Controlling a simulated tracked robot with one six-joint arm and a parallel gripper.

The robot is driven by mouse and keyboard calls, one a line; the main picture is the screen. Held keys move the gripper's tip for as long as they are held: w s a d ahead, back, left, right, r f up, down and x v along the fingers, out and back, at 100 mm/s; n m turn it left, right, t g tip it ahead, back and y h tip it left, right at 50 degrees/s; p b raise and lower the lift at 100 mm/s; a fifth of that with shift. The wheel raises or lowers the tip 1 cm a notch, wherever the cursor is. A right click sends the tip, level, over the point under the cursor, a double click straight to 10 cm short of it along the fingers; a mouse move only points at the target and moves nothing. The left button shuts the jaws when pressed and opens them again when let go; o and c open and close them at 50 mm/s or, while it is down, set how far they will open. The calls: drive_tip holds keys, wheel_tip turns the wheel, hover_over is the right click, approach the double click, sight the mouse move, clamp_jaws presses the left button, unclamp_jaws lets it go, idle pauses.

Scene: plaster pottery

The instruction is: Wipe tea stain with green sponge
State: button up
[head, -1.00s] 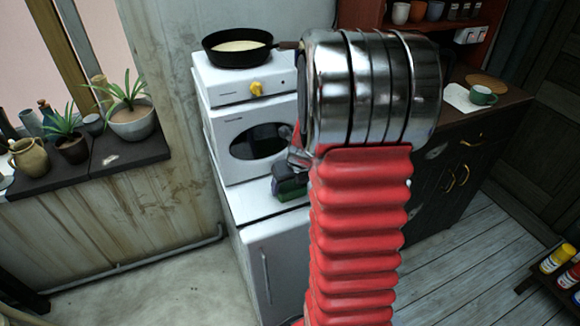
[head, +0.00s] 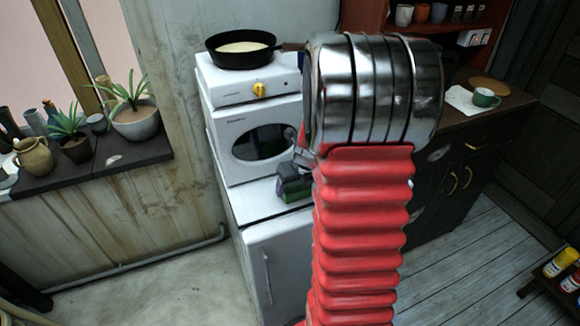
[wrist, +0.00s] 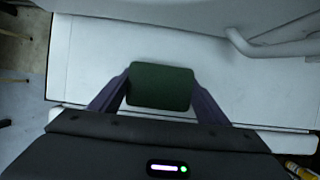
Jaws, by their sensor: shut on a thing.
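My gripper (wrist: 160,82) is shut on the green sponge (wrist: 160,88), with one dark purple finger on each side of it. The wrist view shows the sponge over a plain white surface (wrist: 85,75); I cannot tell whether it touches. In the head view the gripper (head: 291,176) and part of the sponge (head: 297,191) show just left of my arm, over the white cabinet top (head: 254,204) in front of the microwave. My arm hides the right part of that top. I see no tea stain in either view.
The white microwave (head: 262,142) stands at the back of the cabinet, under a stove with a black pan (head: 240,62). A sill with potted plants (head: 135,118) is at left. A dark counter at right holds a green mug (head: 486,98) and a white cloth (head: 458,99).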

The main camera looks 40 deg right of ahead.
drive_tip(key=shift+w+a+r, duration=0.15)
drive_tip(key=shift+w+a, duration=0.1)
drive_tip(key=shift+a, duration=0.45)
drive_tip(key=shift+s+d+r, duration=0.1)
drive_tip(key=shift+r, duration=3.8)
drive_tip(key=shift+f, duration=0.1)
drive_tip(key=shift+f, duration=0.15)
